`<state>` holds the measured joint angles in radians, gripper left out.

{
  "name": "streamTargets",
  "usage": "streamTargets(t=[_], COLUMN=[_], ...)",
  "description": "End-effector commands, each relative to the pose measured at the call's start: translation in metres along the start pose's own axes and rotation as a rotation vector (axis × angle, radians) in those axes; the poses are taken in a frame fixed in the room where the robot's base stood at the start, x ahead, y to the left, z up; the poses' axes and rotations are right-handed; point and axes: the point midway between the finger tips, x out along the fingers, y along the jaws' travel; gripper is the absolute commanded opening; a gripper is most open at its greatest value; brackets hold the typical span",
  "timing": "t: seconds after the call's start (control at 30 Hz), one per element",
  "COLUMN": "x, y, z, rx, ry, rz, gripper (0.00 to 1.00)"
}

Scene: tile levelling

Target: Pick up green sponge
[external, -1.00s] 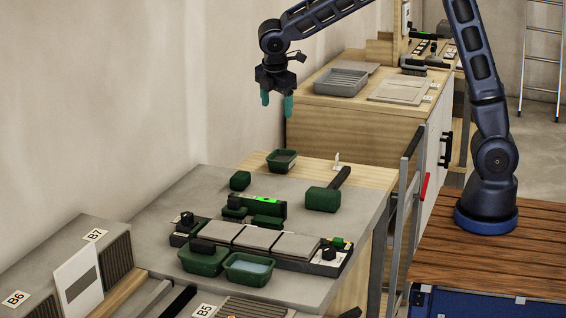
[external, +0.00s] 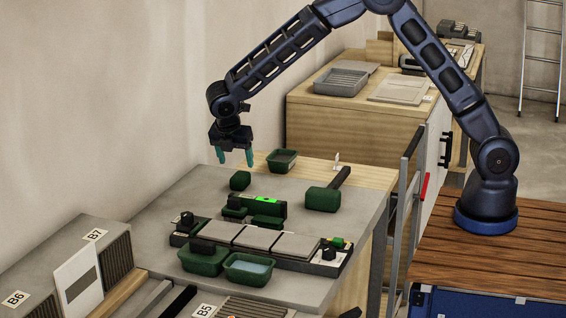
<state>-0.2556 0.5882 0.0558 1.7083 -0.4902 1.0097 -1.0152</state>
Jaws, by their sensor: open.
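A small dark green block (external: 240,180), which looks like the green sponge, lies on the grey worktop near its back left edge. My gripper (external: 235,158) is open and empty, pointing down, with its two teal fingers apart. In the picture it is just above the green block, with a gap between them. How far it is in depth from the block I cannot tell.
A mallet with a green head (external: 322,200) lies to the right. A dark green tray (external: 282,160) stands behind. A green level (external: 266,203), grey tiles (external: 260,238) and a green water tub (external: 249,269) are in front. Bare worktop surrounds the block.

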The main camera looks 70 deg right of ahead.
Motion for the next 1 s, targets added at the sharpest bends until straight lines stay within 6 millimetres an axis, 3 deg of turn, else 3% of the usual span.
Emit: streamTargets(t=[0.1, 0.37, 0.7, 1.0], x=[0.019, 0.036, 0.078, 0.082], y=[-0.001, 0.0, 0.001, 0.002], z=[0.001, 0.002, 0.007, 0.007], rx=[0.0, 0.002, 0.001, 0.002], ry=[-0.002, -0.001, -0.001, 0.0], rz=[-0.003, -0.001, -0.003, 0.0], gripper=[0.66, 0.66, 0.66, 0.64])
